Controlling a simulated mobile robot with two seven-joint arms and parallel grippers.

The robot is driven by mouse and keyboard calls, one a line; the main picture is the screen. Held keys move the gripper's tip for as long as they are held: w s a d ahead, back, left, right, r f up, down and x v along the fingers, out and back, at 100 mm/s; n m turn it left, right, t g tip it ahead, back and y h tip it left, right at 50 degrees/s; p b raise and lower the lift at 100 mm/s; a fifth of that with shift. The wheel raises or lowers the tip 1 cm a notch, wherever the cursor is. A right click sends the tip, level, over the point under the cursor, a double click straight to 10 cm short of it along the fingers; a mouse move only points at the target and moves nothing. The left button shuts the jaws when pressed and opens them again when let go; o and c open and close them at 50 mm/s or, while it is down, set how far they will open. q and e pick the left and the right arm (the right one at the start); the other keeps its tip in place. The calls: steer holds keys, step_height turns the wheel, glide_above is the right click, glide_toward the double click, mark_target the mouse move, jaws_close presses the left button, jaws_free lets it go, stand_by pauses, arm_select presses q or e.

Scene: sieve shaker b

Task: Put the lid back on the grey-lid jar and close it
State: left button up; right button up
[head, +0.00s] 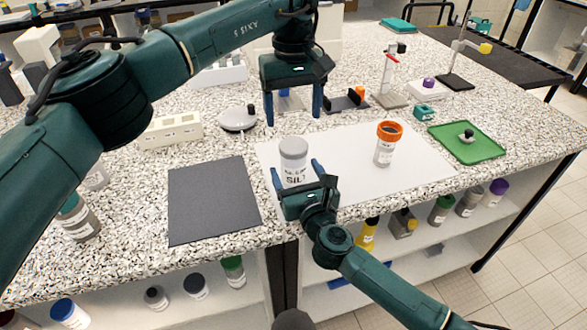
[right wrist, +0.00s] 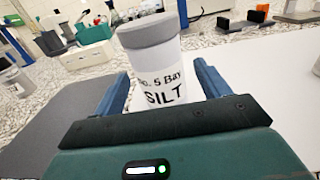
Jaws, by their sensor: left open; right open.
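The grey-lid jar (head: 295,172) stands upright on the white mat, with a label reading SILT. Its grey lid (head: 293,147) sits on top of the jar; I cannot tell how tightly. The lid also shows in the right wrist view (right wrist: 147,30), above the jar's label (right wrist: 160,80). My right gripper (head: 297,174) is open, low at the near side of the jar, with one blue finger on each side and gaps visible in the right wrist view (right wrist: 160,85). My left gripper (head: 293,106) is open and empty, pointing down above and behind the lid.
An orange-lid jar (head: 386,145) stands to the right on the white mat (head: 350,160). A dark grey mat (head: 212,200) lies left. A green tray (head: 467,143) is at the right. Several small devices stand behind. Jars fill the shelf below.

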steer(key=shift+x, duration=2.1)
